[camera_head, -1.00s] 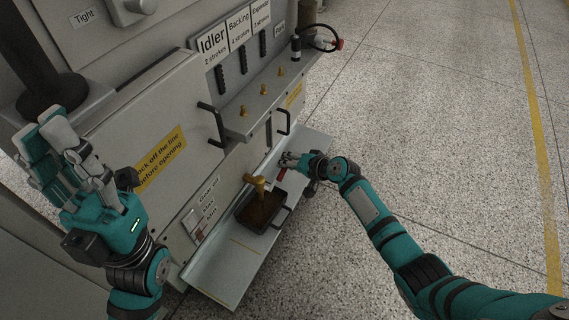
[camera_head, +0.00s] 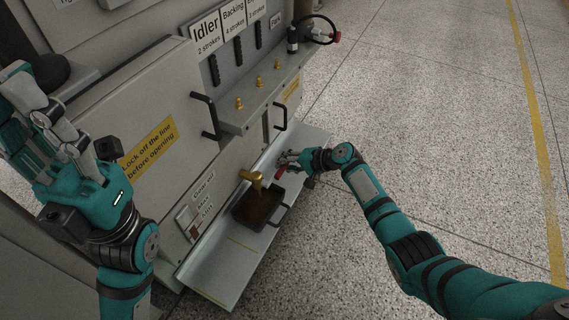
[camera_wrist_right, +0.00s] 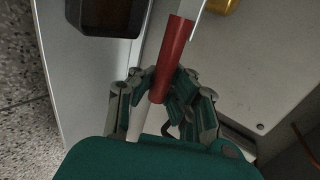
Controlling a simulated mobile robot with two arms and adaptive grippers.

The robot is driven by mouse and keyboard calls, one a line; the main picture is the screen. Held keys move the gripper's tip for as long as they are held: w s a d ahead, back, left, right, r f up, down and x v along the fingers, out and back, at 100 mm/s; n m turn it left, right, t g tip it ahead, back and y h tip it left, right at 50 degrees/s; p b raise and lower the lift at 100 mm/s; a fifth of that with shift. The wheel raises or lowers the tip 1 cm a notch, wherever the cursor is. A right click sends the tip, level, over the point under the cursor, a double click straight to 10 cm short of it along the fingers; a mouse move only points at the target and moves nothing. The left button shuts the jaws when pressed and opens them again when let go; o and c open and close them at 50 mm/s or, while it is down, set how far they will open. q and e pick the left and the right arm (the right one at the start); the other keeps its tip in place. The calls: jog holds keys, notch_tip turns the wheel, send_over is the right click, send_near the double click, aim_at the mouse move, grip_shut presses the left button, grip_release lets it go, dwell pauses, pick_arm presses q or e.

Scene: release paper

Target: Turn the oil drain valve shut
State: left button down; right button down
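The oil drain valve has a brass spout (camera_head: 255,179) above a dark drip tray. Its red lever (camera_head: 280,173) points toward my right gripper (camera_head: 291,161). In the right wrist view, the red lever (camera_wrist_right: 175,55) reaches in among the fingers of my right gripper (camera_wrist_right: 165,92), its free end close to the palm. Fingers lie on both sides of it; whether they clamp it is unclear. The valve body is mostly cut off there. My left gripper (camera_head: 40,120) is raised at the far left, fingers spread and empty.
The drip tray (camera_head: 238,215) with brown contents sits on a grey ledge (camera_head: 215,275). Black door handles (camera_head: 207,117) stick out of the cabinet. A yellow sign (camera_head: 150,145) and a row of brass fittings (camera_head: 259,81) are nearby. The floor at the right is clear.

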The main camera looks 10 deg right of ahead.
jog(key=shift+s+d+f, duration=0.25)
jog(key=shift+d+f, duration=0.1)
jog(key=shift+f, duration=0.05)
jog(key=c, duration=1.3)
grip_release()
jog(key=shift+d+r, duration=0.1)
jog(key=shift+d, duration=0.05)
jog(key=shift+c, duration=0.2)
jog(key=shift+o, duration=0.5)
jog(key=shift+a+r, duration=0.2)
jog(key=v, duration=1.2)
